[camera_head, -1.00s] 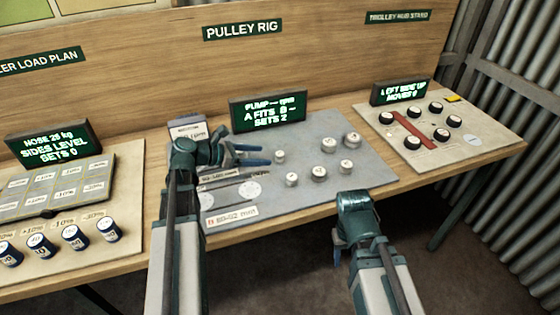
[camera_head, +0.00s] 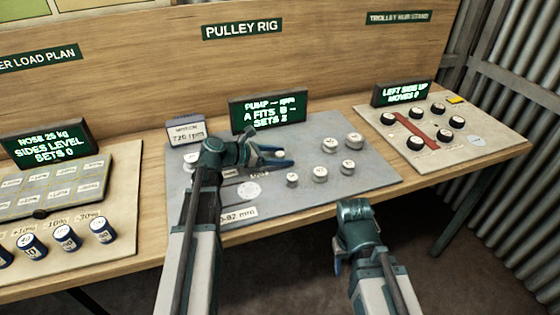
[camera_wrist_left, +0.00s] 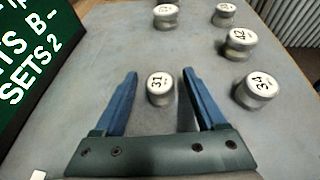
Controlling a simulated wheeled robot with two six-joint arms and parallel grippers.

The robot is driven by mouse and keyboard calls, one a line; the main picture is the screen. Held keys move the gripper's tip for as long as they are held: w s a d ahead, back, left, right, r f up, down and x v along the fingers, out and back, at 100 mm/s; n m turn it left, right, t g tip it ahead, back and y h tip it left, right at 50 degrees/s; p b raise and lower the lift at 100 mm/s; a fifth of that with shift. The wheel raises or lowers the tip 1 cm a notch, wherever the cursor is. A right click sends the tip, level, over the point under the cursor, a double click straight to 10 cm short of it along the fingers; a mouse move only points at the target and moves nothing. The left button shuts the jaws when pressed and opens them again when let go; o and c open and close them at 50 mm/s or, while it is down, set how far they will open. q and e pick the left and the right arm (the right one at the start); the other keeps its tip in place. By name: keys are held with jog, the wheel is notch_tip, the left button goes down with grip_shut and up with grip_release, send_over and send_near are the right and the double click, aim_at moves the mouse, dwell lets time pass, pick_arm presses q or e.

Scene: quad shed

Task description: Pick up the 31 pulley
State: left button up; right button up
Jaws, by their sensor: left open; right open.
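The 31 pulley (camera_wrist_left: 160,89) is a small pale cylinder with "31" on its top, standing upright on the grey board. My left gripper (camera_wrist_left: 159,78) is open, with one blue finger on each side of the pulley and a gap to each. In the head view the left gripper (camera_head: 291,156) is low over the board, and its fingers mostly hide the pulley (camera_head: 279,153). My right gripper (camera_head: 338,262) hangs in front of the bench edge, away from the pulleys, with its fingers partly hidden.
Other pulleys stand close by: 34 (camera_wrist_left: 257,90), 42 (camera_wrist_left: 239,44) and several more towards the back. The green pump display (camera_head: 268,112) stands behind the grey board (camera_head: 350,190). A small rpm box (camera_head: 187,132) is at the board's back left.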

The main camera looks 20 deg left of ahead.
pick_arm(q)
grip_shut()
dwell(0.3)
jog(key=shift+r, duration=0.2)
pick_arm(e)
jog(key=shift+r, duration=0.2)
